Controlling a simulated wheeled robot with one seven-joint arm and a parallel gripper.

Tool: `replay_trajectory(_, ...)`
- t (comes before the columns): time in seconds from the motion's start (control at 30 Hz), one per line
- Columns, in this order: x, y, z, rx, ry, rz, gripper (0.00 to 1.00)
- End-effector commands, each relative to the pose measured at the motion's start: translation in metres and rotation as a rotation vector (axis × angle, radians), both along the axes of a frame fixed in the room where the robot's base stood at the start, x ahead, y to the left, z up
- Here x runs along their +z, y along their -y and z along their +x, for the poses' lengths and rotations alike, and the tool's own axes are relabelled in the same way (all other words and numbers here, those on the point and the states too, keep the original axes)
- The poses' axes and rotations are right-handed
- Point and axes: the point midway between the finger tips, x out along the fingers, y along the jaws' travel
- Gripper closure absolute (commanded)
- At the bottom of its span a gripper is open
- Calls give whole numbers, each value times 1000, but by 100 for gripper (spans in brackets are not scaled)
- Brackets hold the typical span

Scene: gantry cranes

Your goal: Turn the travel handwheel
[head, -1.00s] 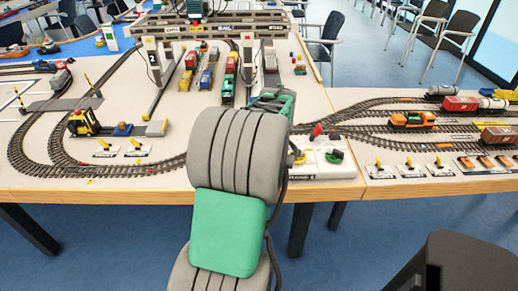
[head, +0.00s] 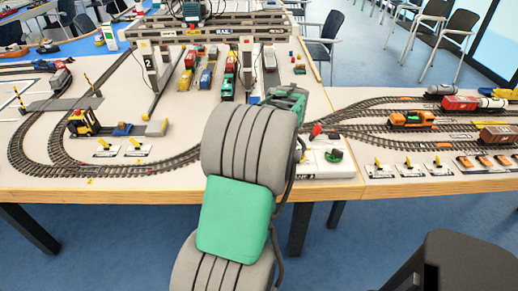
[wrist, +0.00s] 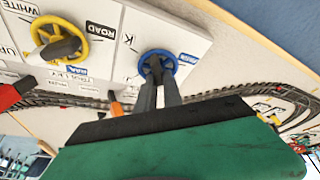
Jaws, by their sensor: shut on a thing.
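A blue handwheel (wrist: 157,66) sits on a white control panel (wrist: 205,45) in the wrist view. My gripper (wrist: 157,75) is shut on it, with both grey fingers at its hub and spokes. A yellow handwheel (wrist: 58,42) with a dark grip stands to its left, apart from my fingers. Labels near the wheels are upside down and only partly readable, so I cannot tell which one names the blue wheel. In the head view the panel (head: 335,168) shows at the table's front edge, but my arm hides the handwheels and fingertips.
A red lever (wrist: 14,93) and an orange lever (wrist: 116,104) stand near the wheels. Model tracks (head: 120,165) run on both sides of the panel. The gantry crane (head: 205,35) and several small model trucks are farther back. A dark chair (head: 460,260) is at lower right.

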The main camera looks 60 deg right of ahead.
Motion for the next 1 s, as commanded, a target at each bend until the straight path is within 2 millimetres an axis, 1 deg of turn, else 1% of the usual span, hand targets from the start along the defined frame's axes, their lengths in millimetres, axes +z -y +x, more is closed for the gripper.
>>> replay_trajectory(0.03,1,1,0,-1,0,-3,87)
replay_trajectory(0.27,1,0,0,-2,0,-2,68)
replay_trajectory(0.47,0,0,0,-1,0,0,67)
replay_trajectory(0.57,4,0,-1,-2,0,-2,67)
replay_trajectory(0.67,18,-2,-6,-3,0,-4,67)
replay_trajectory(0.8,46,-7,-17,-3,1,-5,67)
replay_trajectory(0.9,62,-11,-23,-4,1,-2,67)
replay_trajectory(1.0,71,-13,-26,-2,1,-3,67)
